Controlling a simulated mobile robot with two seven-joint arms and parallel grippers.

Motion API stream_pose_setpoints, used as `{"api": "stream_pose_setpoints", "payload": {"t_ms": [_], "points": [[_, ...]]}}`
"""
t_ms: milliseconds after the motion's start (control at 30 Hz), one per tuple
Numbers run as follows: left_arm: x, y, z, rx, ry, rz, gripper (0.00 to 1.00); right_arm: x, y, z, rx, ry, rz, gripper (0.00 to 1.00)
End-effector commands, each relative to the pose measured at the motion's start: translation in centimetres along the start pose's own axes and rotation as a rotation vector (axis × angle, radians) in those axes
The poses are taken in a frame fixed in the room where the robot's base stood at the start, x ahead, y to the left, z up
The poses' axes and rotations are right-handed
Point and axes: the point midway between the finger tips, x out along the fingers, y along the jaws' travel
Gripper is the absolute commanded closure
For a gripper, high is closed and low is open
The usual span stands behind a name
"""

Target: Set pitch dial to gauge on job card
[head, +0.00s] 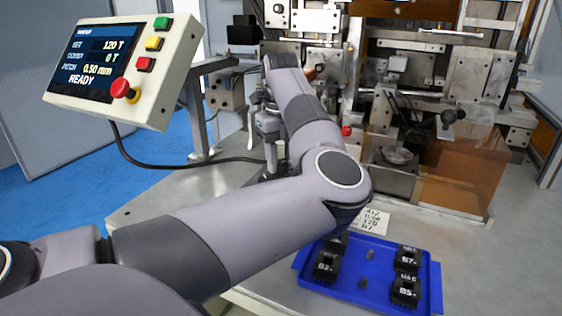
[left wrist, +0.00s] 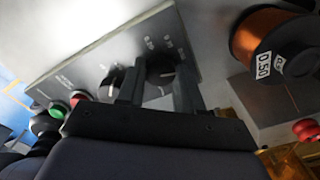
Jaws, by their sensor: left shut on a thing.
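In the left wrist view my left gripper (left wrist: 158,90) is shut on a dark dial (left wrist: 160,68) on a grey panel (left wrist: 95,58). Its two fingers are on either side of the dial. The small scale marks by the dial are too blurred to read. A second dark knob (left wrist: 111,84) with a white pointer is beside the left finger. In the head view my left arm hides the dial and most of the gripper. The white job card (head: 374,220) lies behind the blue tray, partly hidden by my arm; one line appears to read 0.50. My right gripper is not in view.
The display (head: 93,62) reads SET 120 T, PITCH 0.50 mm and READY. A copper wire spool (left wrist: 262,38) labelled 0.50 is right of the gripper. Green (left wrist: 58,110) and red (left wrist: 77,97) buttons are at the left. A blue tray (head: 345,290) holds several black blocks.

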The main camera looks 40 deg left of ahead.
Motion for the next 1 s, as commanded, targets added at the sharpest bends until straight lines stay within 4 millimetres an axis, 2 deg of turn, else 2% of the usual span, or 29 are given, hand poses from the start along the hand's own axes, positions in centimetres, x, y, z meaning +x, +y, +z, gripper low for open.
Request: {"api": "stream_pose_setpoints", "payload": {"t_ms": [400, 967, 1000], "points": [[-0.15, -0.05, 0.08, -0.208, -0.005, -0.004, 0.95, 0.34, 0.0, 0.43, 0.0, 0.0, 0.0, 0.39], [-0.18, -0.03, 0.11, -0.242, -0.006, -0.003, 0.95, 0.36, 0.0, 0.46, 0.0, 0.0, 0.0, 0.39], [-0.18, -0.02, 0.12, -0.242, -0.006, -0.003, 0.58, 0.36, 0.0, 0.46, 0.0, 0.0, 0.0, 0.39]]}}
